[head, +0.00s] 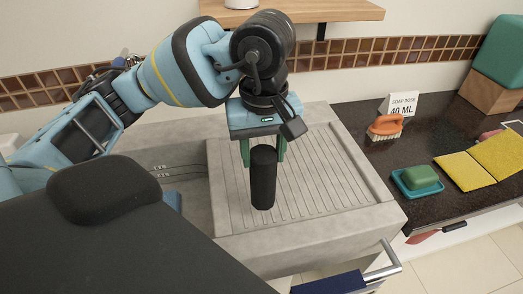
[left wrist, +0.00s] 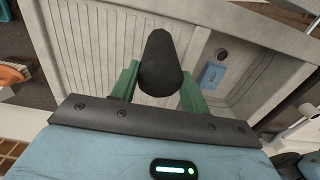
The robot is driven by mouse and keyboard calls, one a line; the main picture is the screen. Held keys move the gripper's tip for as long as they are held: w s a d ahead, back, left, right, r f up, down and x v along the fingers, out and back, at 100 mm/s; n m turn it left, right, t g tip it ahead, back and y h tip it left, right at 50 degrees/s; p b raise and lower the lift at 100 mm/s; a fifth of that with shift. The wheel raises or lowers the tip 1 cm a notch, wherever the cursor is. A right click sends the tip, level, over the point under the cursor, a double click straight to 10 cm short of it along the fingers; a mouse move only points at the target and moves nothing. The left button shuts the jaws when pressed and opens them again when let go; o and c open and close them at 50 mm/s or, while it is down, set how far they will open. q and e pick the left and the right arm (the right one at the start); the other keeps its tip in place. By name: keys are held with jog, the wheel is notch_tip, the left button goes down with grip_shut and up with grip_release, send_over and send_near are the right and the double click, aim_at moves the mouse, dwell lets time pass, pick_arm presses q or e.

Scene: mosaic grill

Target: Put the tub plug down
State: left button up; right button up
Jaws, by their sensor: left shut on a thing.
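The tub plug appears to be the dark, upright cylinder (head: 263,180) between the green fingers of my left gripper (head: 263,155). In the left wrist view the cylinder (left wrist: 160,65) also sits between both green fingers of the left gripper (left wrist: 160,90). The gripper is shut on it from above, over the ribbed drainboard (head: 325,175) of the grey sink unit. I cannot tell whether its lower end touches the drainboard. My right gripper is not in view.
Right of the sink, a dark counter (head: 400,165) holds an orange brush (head: 385,126), a green block on a teal dish (head: 418,185), yellow cloths (head: 470,170) and a "soap dose 40 ML" card (head: 402,103). The drainboard's right part is clear. A wooden shelf (head: 330,10) hangs above.

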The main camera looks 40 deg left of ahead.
pick_arm(q)
jog(key=shift+w+a+f, duration=0.1)
jog(key=shift+w+a, duration=0.65)
jog(key=shift+w, duration=0.1)
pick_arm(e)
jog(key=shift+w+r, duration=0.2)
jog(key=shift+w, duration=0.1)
pick_arm(q)
jog(key=f, duration=0.2)
jog(key=w+a+f, duration=0.1)
jog(key=shift+f, duration=0.3)
jog(key=shift+d+f, duration=0.1)
jog(key=shift+f, duration=0.15)
jog(key=o, duration=1.1)
jog(key=shift+o, duration=0.6)
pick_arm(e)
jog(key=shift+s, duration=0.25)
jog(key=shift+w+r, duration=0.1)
